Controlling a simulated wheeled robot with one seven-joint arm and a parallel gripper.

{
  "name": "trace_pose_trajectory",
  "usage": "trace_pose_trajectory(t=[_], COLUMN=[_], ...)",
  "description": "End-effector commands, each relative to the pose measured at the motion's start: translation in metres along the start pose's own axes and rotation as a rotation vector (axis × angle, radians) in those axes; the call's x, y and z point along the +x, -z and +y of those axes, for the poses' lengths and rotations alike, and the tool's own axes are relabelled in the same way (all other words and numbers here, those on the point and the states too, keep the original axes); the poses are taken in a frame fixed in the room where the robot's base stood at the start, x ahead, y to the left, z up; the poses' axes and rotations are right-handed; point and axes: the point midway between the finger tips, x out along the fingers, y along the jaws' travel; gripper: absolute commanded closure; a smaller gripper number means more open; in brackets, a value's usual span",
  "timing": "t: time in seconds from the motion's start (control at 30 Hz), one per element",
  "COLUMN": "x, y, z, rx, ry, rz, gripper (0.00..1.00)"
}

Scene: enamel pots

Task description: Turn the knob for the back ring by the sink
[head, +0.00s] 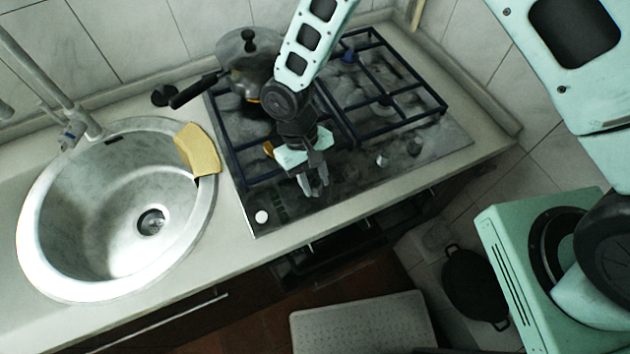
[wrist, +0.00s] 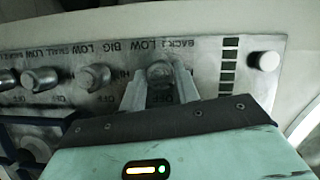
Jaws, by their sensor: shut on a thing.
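The knob (wrist: 160,72) under the panel lettering that begins "BACK" sits between the fingers of my gripper (wrist: 160,84) in the wrist view. The fingers are shut on its sides. In the head view my gripper (head: 313,186) reaches down to the sink-side end of the hob's (head: 440,150) front panel, and the knob is hidden there. The pot (head: 250,62), with a lid and a dark handle, stands on the back ring by the sink (head: 32,235). Which way the knob points is unclear.
Other knobs (head: 383,160) line the panel and show beside my gripper in the wrist view (wrist: 92,77). A white round button (head: 262,217) is at the panel's sink end. A yellow cloth-like piece (head: 197,150) lies on the sink rim. The pot handle points toward the sink.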

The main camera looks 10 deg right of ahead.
Motion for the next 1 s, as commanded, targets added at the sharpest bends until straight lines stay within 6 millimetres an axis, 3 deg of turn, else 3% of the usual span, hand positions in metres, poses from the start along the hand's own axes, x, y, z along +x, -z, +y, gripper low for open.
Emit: trace_pose_trajectory(t=[1.0], x=[0.0023], y=[-0.0014], z=[-0.006], rx=[-0.894], ry=[-0.372], rz=[0.003], gripper=[0.91])
